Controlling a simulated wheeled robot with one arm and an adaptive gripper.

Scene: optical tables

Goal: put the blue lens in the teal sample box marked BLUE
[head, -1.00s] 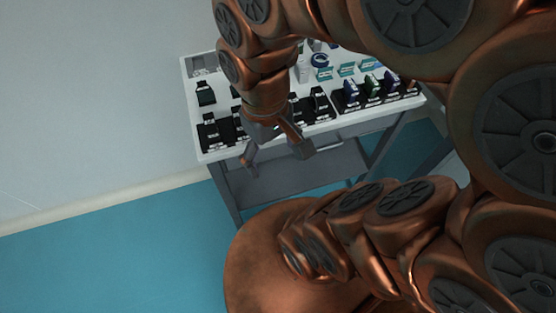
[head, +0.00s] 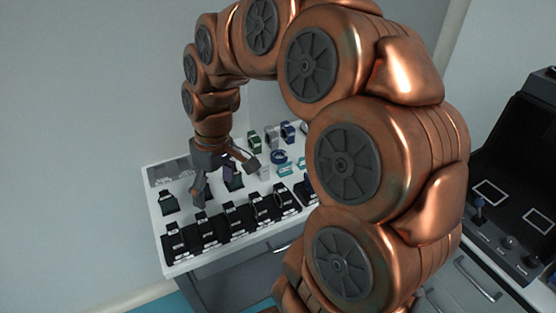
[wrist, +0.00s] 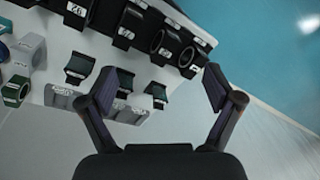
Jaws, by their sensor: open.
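My gripper (head: 226,178) is open and empty above the left part of the white tabletop (head: 160,208) in the head view. In the wrist view, its two fingers are spread (wrist: 160,88), with dark holders beyond them. Small teal boxes (head: 284,169) sit towards the right of the table; their markings are too small to read. A blue ring-shaped piece (head: 279,156) lies behind them, and a blue upright piece (head: 288,132) stands at the back. I cannot tell which piece is the blue lens.
A row of black labelled holders (head: 236,217) lines the table's front edge; the row also shows in the wrist view (wrist: 131,27). Another black holder (head: 168,203) stands at the left. A dark console (head: 512,190) stands at the right. A wall is close behind the table.

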